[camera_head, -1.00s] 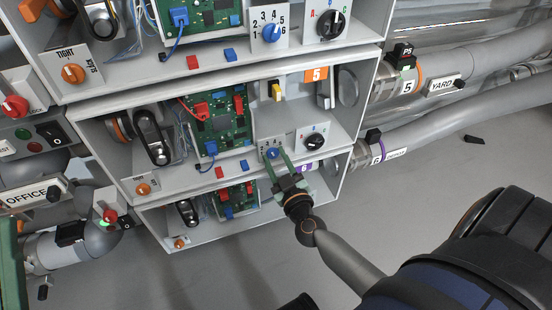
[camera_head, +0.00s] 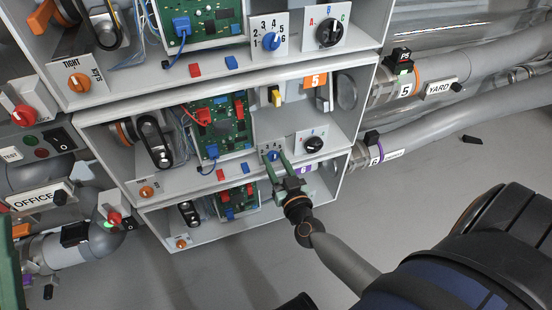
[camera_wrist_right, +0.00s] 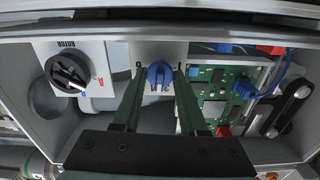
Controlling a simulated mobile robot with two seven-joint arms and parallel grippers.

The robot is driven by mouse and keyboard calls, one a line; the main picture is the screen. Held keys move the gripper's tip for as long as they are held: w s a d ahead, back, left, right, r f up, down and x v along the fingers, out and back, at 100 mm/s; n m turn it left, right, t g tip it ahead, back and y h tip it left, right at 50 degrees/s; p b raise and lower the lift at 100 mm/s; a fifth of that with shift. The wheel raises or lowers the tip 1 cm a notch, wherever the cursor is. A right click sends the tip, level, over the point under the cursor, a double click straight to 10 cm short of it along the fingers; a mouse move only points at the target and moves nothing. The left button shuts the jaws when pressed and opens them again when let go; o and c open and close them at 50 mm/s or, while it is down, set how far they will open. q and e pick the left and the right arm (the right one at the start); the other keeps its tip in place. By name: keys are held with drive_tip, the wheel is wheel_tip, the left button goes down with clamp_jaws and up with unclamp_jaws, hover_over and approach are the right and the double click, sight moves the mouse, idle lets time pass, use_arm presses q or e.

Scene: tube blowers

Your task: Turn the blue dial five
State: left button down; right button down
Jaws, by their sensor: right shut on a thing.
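The blue dial (camera_head: 273,155) sits on a white numbered plate in the middle open box marked 5. It also shows in the right wrist view (camera_wrist_right: 159,75), with a pale pointer mark on its face. My right gripper (camera_head: 277,162) is at this dial, with its green fingers on either side; in the right wrist view the fingertips (camera_wrist_right: 159,72) are closed against the dial's sides. The fingers hide most of the plate's numbers. A green part at the left edge of the head view may be my left arm; its gripper fingers do not show.
A black rotor dial (camera_head: 313,144) is right of the blue dial; in the right wrist view it is on the left (camera_wrist_right: 68,72). A circuit board (camera_head: 222,125) with wires is to the left. Another box with a blue dial (camera_head: 270,41) is above.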

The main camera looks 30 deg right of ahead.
drive_tip(key=m, duration=0.2)
drive_tip(key=shift+r+m+p, duration=0.1)
drive_tip(key=shift+m+p, duration=0.25)
drive_tip(key=shift+m, duration=0.05)
drive_tip(key=m, duration=0.2)
drive_tip(key=shift+m, duration=0.4)
drive_tip(key=m, duration=0.5)
drive_tip(key=shift+p, duration=0.3)
drive_tip(key=shift+m, duration=0.3)
drive_tip(key=shift+c, duration=2.2)
unclamp_jaws()
